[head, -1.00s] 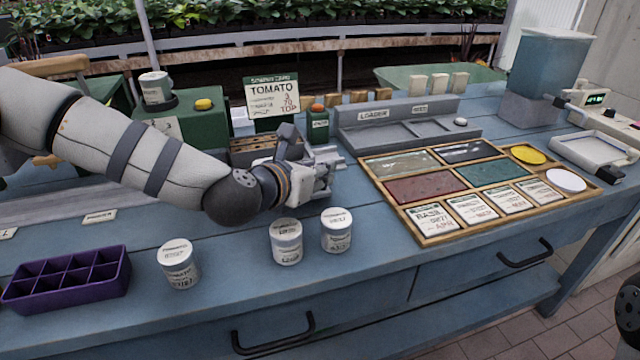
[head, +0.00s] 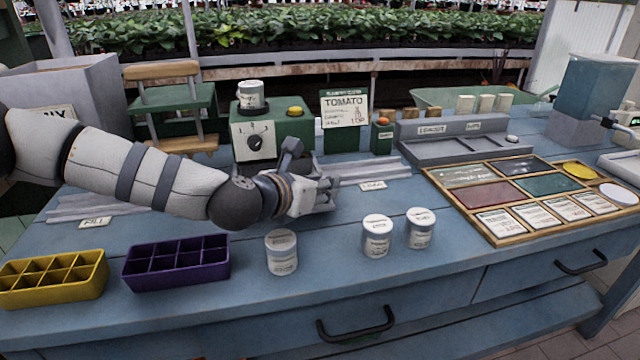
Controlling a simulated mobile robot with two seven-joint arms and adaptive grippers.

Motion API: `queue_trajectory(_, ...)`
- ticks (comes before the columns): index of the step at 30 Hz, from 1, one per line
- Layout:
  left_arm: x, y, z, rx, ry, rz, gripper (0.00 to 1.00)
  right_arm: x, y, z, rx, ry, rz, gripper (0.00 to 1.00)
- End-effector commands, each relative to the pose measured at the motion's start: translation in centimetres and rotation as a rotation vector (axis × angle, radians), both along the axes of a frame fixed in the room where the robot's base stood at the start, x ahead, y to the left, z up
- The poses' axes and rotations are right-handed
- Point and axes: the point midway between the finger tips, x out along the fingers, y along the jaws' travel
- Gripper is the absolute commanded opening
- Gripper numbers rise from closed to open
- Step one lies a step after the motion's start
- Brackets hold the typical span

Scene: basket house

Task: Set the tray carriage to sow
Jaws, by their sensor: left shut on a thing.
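My left gripper (head: 322,193) is low over the bench, in front of a green machine with a dial (head: 255,143). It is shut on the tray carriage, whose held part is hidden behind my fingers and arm. The carriage's rail shows as grey strips on both sides: on the left (head: 100,206) near the FILL label (head: 95,222), and on the right (head: 375,170) by another small label (head: 372,185). The rail between them is hidden by my arm, so I cannot read which station the carriage stands at. My right gripper is out of view.
Several white jars, one of them here (head: 282,255), stand in front of my gripper. Purple (head: 177,264) and yellow (head: 52,280) cell trays lie front left. A wooden divided tray (head: 480,228) is at right. A tomato card (head: 344,120) stands behind.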

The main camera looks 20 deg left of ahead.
Motion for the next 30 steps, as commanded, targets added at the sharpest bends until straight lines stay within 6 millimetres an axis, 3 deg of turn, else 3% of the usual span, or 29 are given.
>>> queue_trajectory(11, 0.1, 0.2, -0.1, 0.001, 0.002, 0.005, 0.0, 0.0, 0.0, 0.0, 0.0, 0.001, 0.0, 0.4)
queue_trajectory(12, 0.1, 0.2, -0.1, 0.001, 0.002, 0.005, 0.28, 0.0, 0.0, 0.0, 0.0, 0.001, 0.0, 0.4)
queue_trajectory(15, 0.0, 0.2, -0.1, 0.001, 0.001, 0.005, 0.45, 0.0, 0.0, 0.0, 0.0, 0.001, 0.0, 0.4)
queue_trajectory(24, -0.2, 0.1, 0.1, 0.0, 0.0, 0.002, 0.45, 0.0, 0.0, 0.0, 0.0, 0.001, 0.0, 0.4)
queue_trajectory(26, -0.8, 0.3, 0.4, -0.001, -0.001, 0.003, 0.45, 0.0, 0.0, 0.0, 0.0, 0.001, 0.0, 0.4)
queue_trajectory(30, -4.0, 0.9, 1.8, -0.003, -0.002, 0.003, 0.45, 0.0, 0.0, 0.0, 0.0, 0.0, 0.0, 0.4)
